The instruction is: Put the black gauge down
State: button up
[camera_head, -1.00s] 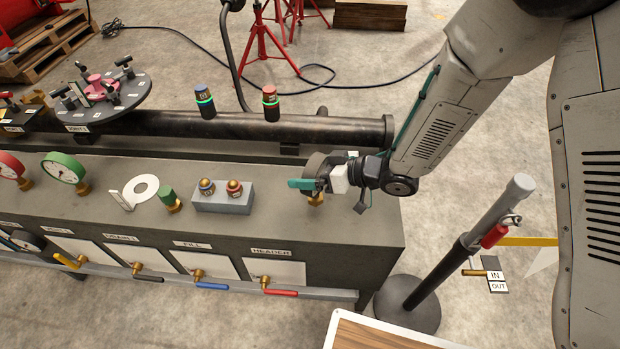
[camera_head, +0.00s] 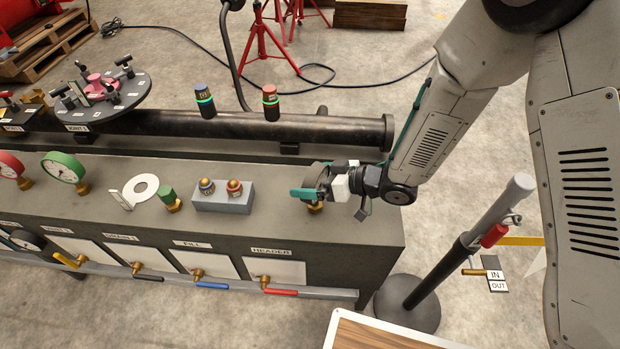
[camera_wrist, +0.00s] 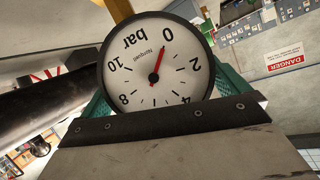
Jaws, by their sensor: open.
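The black gauge (camera_wrist: 157,72) has a black rim and a white dial marked bar, and it appears upside down in the wrist view with its red needle close to 0. In the head view the black gauge (camera_head: 313,173) stands upright on a brass fitting (camera_head: 315,207) at the right end of the grey bench top. My gripper (camera_head: 308,194) has teal fingers around the gauge. In the wrist view the teal fingers (camera_wrist: 228,88) show at both sides of the dial. The jaws are open; whether a finger touches the rim cannot be told.
A grey block with two capped knobs (camera_head: 222,196), a green-capped brass fitting (camera_head: 170,199) and a white ring plate (camera_head: 139,190) stand left of the gauge. A thick black pipe (camera_head: 335,132) runs behind. Bare bench top (camera_head: 365,232) lies to the right.

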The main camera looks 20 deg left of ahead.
jog(key=v, duration=1.1)
jog(key=shift+d, duration=0.2)
jog(key=w+d+r+m+t+h, duration=0.3)
jog(key=w+d+r+t+h, duration=0.45)
jog(key=w+d, duration=0.3)
jog(key=d+r+m+h, duration=0.35)
jog(key=d+r, duration=0.35)
jog(key=d, duration=0.3)
jog(key=s+d+r+m+g+h, duration=0.2)
jog(key=s+d+r+m, duration=0.15)
jog(key=s+d, duration=0.3)
jog(key=s+d+r+m+g+h, duration=0.1)
jog(key=s+d+r+m+h, duration=0.1)
jog(key=s+d+r, duration=0.45)
jog(key=s+a+m+g+y, duration=0.1)
jog(key=s+g, duration=0.3)
jog(key=s, duration=1.2)
jog(key=shift+s+a+m, duration=0.3)
jog(key=shift+a+m, duration=0.3)
jog(key=shift+a, duration=0.2)
